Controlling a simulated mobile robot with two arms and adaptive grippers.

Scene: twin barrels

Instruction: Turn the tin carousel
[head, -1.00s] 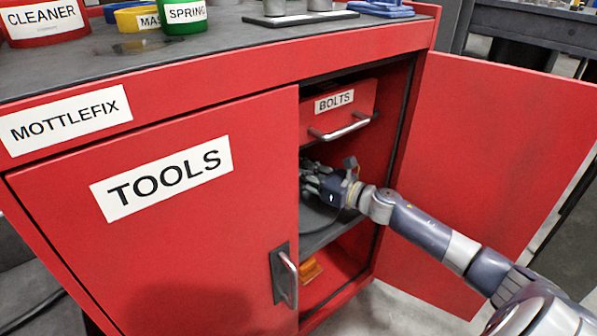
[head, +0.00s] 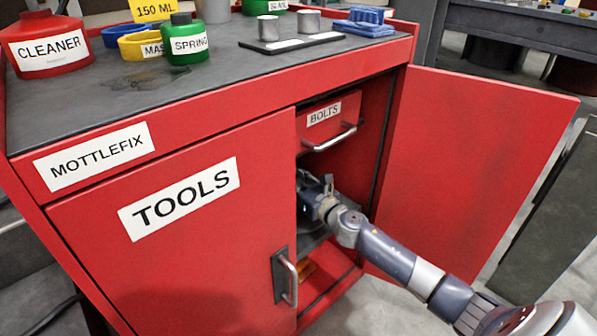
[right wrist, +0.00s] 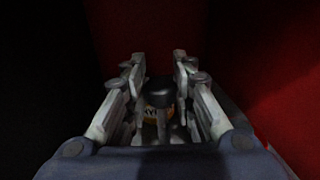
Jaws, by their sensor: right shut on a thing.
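My right gripper (head: 306,187) is inside the open right side of the red cabinet (head: 225,107), under the drawer marked BOLTS. The closed TOOLS door partly hides it. In the right wrist view its fingers (right wrist: 158,82) are shut on a small dark-capped tin (right wrist: 160,93) with a yellow-orange label. Only part of the label's lettering shows. Of the carousel, a grey surface below the gripper (head: 314,238) may be part; I cannot tell it from the shelf. My left gripper is not in view.
The BOLTS drawer (head: 327,119) hangs just above my right arm. The right door (head: 475,160) stands wide open beside it. The TOOLS door (head: 180,255) is shut. Cleaner (head: 50,45), a green SPRING container (head: 189,45) and other items stand on top.

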